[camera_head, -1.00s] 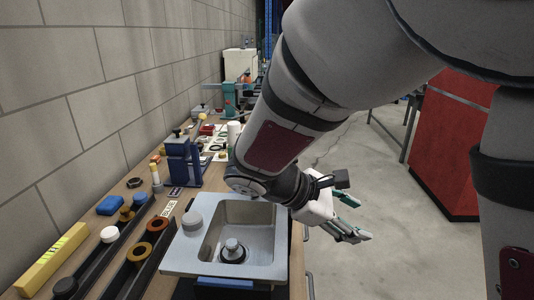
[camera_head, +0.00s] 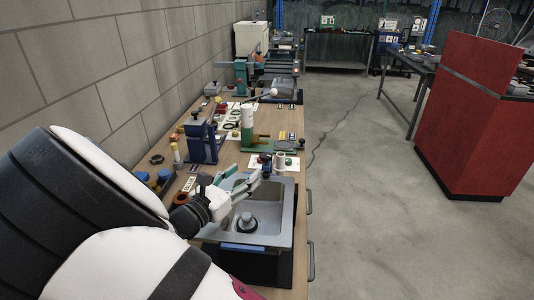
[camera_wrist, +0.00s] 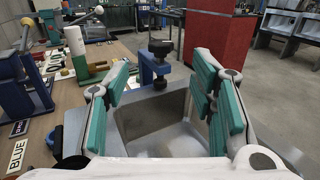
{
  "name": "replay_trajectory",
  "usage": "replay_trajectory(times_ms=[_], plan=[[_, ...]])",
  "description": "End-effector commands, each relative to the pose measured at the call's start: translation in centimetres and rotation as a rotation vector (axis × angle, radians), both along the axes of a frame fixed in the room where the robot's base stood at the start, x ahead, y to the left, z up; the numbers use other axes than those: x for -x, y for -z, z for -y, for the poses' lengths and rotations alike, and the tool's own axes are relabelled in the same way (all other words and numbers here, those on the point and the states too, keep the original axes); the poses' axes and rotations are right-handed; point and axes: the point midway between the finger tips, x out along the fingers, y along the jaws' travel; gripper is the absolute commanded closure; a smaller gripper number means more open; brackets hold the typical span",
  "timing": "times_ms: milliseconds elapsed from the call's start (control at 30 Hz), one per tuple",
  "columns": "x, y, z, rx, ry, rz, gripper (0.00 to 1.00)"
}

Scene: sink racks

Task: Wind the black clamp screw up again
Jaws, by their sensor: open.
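A blue clamp (camera_wrist: 154,66) with a black clamp screw (camera_wrist: 161,48) on top stands at the far edge of the sink in the wrist view. In the head view the clamp (camera_head: 265,167) is small and partly hidden beyond my gripper (camera_head: 258,182). In the wrist view my gripper (camera_wrist: 162,84) is open and empty, its green-padded fingers spread either side of the clamp, which is farther off. My gripper is above the grey sink (camera_head: 274,206) and apart from the clamp. How far the screw is wound cannot be told.
A blue vise (camera_head: 203,142) stands on the bench left of the sink. A white cylinder on a green stand (camera_head: 247,125) is beyond the clamp. A round plug (camera_head: 246,222) sits in the sink basin. Open floor lies to the right, with a red cabinet (camera_head: 470,120).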

Motion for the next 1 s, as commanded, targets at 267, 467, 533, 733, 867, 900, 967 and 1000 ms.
replay_trajectory(times_ms=[267, 467, 533, 733, 867, 900, 967, 1000], plan=[[-4.9, 0.0, 2.9, 0.000, 0.004, 0.000, 0.49], [-7.8, 0.0, 4.5, -0.001, 0.002, 0.000, 0.49], [-8.5, 0.0, 4.9, -0.001, 0.003, 0.000, 0.49], [-9.6, 0.0, 5.5, -0.002, 0.001, -0.001, 0.49], [-9.8, 0.0, 5.6, -0.002, 0.001, -0.001, 0.49], [-9.8, 0.0, 5.6, -0.002, 0.001, -0.001, 0.49], [-9.8, 0.0, 5.5, -0.002, 0.001, -0.001, 0.49], [-9.7, 0.0, 5.6, -0.002, 0.001, -0.001, 0.49]])
